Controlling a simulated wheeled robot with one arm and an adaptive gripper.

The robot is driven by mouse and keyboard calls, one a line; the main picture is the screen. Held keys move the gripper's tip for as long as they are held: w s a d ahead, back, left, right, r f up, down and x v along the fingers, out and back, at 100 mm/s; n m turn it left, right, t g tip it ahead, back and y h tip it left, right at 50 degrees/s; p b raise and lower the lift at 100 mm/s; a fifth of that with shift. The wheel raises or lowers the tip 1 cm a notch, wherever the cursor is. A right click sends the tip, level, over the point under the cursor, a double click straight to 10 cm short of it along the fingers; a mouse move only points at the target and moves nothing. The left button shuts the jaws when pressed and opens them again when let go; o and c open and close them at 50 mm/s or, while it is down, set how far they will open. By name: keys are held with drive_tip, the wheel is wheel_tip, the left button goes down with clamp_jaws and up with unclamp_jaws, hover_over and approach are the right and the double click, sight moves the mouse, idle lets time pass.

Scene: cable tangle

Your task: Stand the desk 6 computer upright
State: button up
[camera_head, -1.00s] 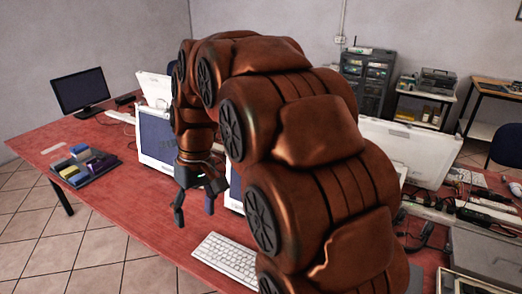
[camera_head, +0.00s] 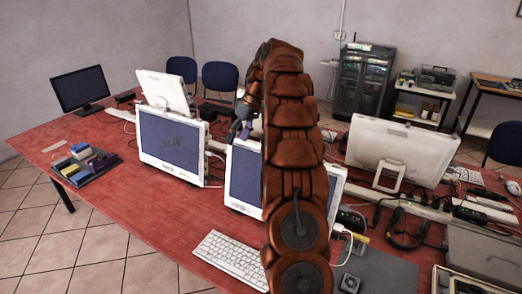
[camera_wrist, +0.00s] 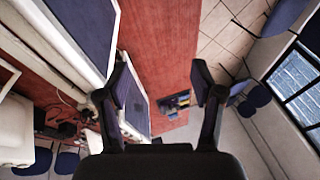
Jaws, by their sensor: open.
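Several white all-in-one computers stand on the red table (camera_head: 130,215); no label shows which is desk 6. One (camera_head: 170,145) shows its dark screen left of centre in the head view. Another (camera_head: 243,175) stands right of it, partly hidden by my arm. Two show their backs, at the back left (camera_head: 163,90) and right (camera_head: 400,145). All look upright, some leaning back. My gripper (camera_head: 240,130) is between and above the two front computers. In the wrist view my gripper (camera_wrist: 162,75) is open and empty, its left finger overlapping the white computer edges.
A white keyboard (camera_head: 228,258) lies in front. A tray of coloured blocks (camera_head: 88,165) and a black monitor (camera_head: 80,92) are at the left. Cables and adapters (camera_head: 410,228) clutter the right. The red table's front left is bare.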

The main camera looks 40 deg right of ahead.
drive_tip(key=shift+n+t, duration=0.5)
drive_tip(key=shift+n, duration=0.1)
drive_tip(key=d+f, duration=0.1)
drive_tip(key=d, duration=0.3)
drive_tip(key=s+d+f, duration=0.1)
drive_tip(key=d, duration=0.3)
drive_tip(key=d+f+p, duration=0.1)
drive_tip(key=d, duration=0.3)
drive_tip(key=shift+s+d+f, duration=0.25)
drive_tip(key=shift+d+f, duration=0.05)
drive_tip(key=shift+d, duration=0.1)
drive_tip(key=shift+s+d+f, duration=0.1)
drive_tip(key=shift+d+f, duration=0.15)
drive_tip(key=b+x, duration=0.5)
drive_tip(key=shift+f+b, duration=0.25)
drive_tip(key=shift+b, duration=0.1)
drive_tip(key=shift+r+p, duration=0.15)
drive_tip(key=shift+p, duration=0.2)
drive_tip(key=shift+w+a+f, duration=0.2)
drive_tip(key=shift+w+f, duration=0.15)
drive_tip(key=shift+f, duration=0.1)
drive_tip(key=shift+w+a+f+p, duration=0.15)
drive_tip(key=shift+f+p, duration=0.2)
drive_tip(key=shift+f, duration=0.25)
drive_tip(key=shift+c, duration=0.4)
clamp_jaws()
